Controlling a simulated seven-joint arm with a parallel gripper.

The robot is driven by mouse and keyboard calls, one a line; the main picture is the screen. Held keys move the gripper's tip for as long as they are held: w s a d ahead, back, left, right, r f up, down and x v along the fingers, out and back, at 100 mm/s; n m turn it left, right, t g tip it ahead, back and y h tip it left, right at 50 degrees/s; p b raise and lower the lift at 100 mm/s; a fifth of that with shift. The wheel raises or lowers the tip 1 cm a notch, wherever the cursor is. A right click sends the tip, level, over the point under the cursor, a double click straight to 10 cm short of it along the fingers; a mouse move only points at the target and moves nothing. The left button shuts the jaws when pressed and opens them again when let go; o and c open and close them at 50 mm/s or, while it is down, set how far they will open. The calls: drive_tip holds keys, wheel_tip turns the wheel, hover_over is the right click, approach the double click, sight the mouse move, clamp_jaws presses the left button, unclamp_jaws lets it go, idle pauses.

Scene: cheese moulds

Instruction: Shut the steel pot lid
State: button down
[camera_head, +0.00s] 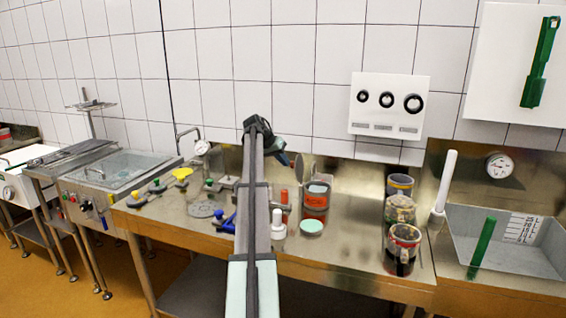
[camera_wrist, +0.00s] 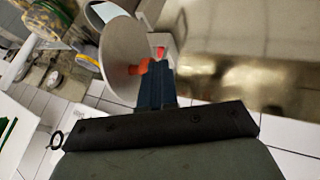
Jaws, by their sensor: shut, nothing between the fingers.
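The steel pot (camera_head: 316,203) with an orange-red label stands on the steel bench, right of my arm. Its round grey lid (camera_head: 304,167) stands raised, roughly upright, at the pot's back left. In the wrist view the lid (camera_wrist: 121,58) is a large tilted disc just left of my fingertips, and part of what seems the pot (camera_wrist: 108,12) shows behind it. My gripper (camera_head: 286,159) is shut and empty, left of the raised lid. In the wrist view its dark blue fingers (camera_wrist: 152,68) show orange-red near the tips; I cannot tell whether they touch the lid.
A pale green disc (camera_head: 312,227) and a white-topped bottle (camera_head: 278,224) stand near the pot. Several jars (camera_head: 402,210) stand to the right, before a sink (camera_head: 510,238). Small coloured tools lie left of my arm. The bench between pot and jars is clear.

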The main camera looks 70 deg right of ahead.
drive_tip(key=shift+s+r+m+t, duration=0.15)
drive_tip(key=shift+s+r+t, duration=0.2)
drive_tip(key=shift+s+t, duration=0.25)
drive_tip(key=shift+s+r+m+t, duration=0.15)
drive_tip(key=shift+s+r+t, duration=0.15)
drive_tip(key=shift+s+t, duration=0.3)
drive_tip(key=s+f+m+t, duration=0.1)
drive_tip(key=s+f+t, duration=0.1)
drive_tip(key=s+t, duration=0.5)
drive_tip(key=s+f+m+t+h, duration=0.1)
drive_tip(key=s+f+m+t, duration=0.1)
drive_tip(key=s+t, duration=0.5)
drive_tip(key=shift+s+f+m, duration=0.3)
drive_tip(key=shift+s+f, duration=0.5)
drive_tip(key=shift+s, duration=0.05)
drive_tip(key=shift+f, duration=0.1)
drive_tip(key=shift+s, duration=0.1)
drive_tip(key=r+v, duration=0.2)
drive_tip(key=v, duration=0.9)
drive_tip(key=shift+d+r, duration=0.2)
drive_tip(key=shift+r, duration=0.05)
